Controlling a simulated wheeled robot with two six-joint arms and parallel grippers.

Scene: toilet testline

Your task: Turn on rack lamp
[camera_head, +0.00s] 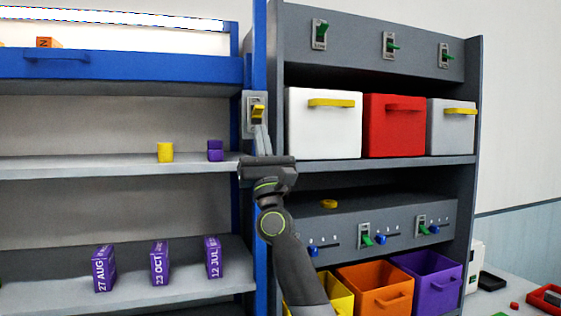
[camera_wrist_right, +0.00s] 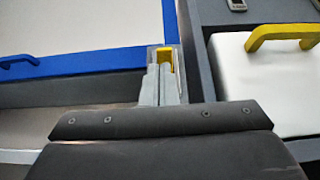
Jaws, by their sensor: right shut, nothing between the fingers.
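The rack lamp switch (camera_head: 257,112) is a yellow lever on a grey plate, fixed to the blue upright between the two racks. The yellow lever also shows in the right wrist view (camera_wrist_right: 165,60), just beyond the fingertips. A lit white lamp strip (camera_head: 110,17) runs along the top of the left rack. My right gripper (camera_head: 260,132) is shut and empty, pointing up, with its tips just below or at the lever; I cannot tell whether they touch it. The fingers hide the lower part of the switch plate in the right wrist view (camera_wrist_right: 158,72). My left gripper is not in view.
The blue drawer (camera_head: 150,66) is left of the switch. A white bin (camera_head: 325,140) with a yellow handle stands close on the right. Green switches (camera_head: 392,46) line the right rack's top.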

